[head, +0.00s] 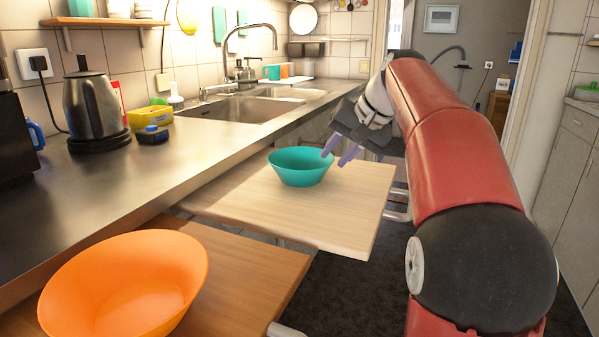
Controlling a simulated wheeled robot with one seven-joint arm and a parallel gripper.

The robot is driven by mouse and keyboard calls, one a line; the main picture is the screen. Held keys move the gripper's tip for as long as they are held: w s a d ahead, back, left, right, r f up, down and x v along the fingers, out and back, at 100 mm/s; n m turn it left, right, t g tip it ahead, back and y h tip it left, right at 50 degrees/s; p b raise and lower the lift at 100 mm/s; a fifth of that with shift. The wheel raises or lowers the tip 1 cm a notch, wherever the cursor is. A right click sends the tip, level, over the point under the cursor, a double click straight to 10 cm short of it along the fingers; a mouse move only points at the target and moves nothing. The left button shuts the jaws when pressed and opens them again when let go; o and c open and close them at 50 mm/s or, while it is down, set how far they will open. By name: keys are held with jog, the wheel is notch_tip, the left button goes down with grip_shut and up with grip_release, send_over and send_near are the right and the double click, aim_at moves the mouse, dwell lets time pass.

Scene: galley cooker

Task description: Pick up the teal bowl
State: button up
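The teal bowl (300,172) stands upright on a pale wooden pull-out board (250,212) below the counter, near the middle of the head view. My gripper (339,157) is just to the right of the bowl's rim, with its purple-grey fingertips pointing down and to the left. The two fingers show a gap between them, and nothing is visible in it. From this view I cannot tell whether a fingertip touches the rim. The bowl's inside is partly seen and looks empty.
An orange bowl (127,290) stands on a nearer brown board (235,268). The steel counter (190,160) on the left carries a kettle (93,108), a yellow box (150,117) and a sink (238,108). The dark floor (345,290) is clear right of the boards.

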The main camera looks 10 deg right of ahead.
aim_at(330, 161)
jog(key=x, duration=0.3)
jog(key=shift+w+a+f, duration=0.1)
jog(key=shift+w+f, duration=0.05)
jog(key=shift+f, duration=0.05)
grip_shut()
jog(key=shift+r, duration=0.1)
